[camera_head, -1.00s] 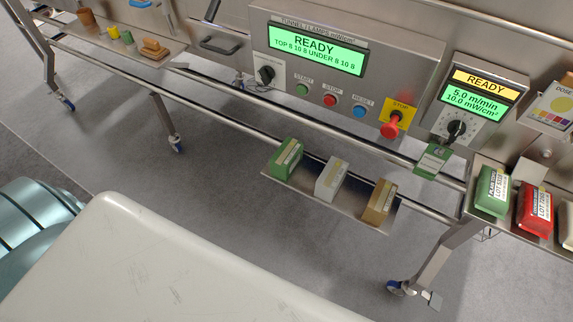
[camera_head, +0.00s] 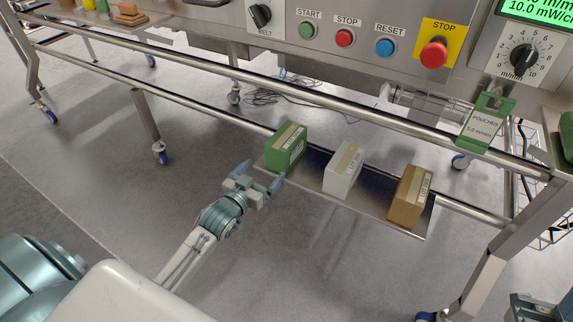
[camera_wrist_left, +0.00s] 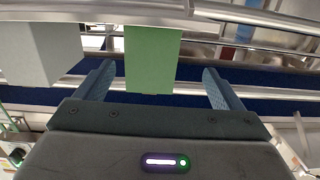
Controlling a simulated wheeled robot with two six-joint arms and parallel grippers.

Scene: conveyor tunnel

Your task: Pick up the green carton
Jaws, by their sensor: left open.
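The green carton (camera_head: 287,148) stands upright at the left end of a low metal shelf (camera_head: 318,177). In the left wrist view the green carton (camera_wrist_left: 152,58) appears ahead, between the two spread fingers. My left gripper (camera_head: 259,182) is open and empty, just in front of and to the left of the green carton, apart from it in the head view. It also shows in the left wrist view (camera_wrist_left: 157,85), with both fingers wide apart. My right gripper is not clearly visible; only a dark part shows at the lower right corner.
A white carton (camera_head: 343,169) and a brown carton (camera_head: 409,196) stand to the right on the same shelf. A steel rail (camera_head: 330,103) runs above, under the control panel with its buttons. A green tag (camera_head: 486,122) hangs at right. The floor in front is clear.

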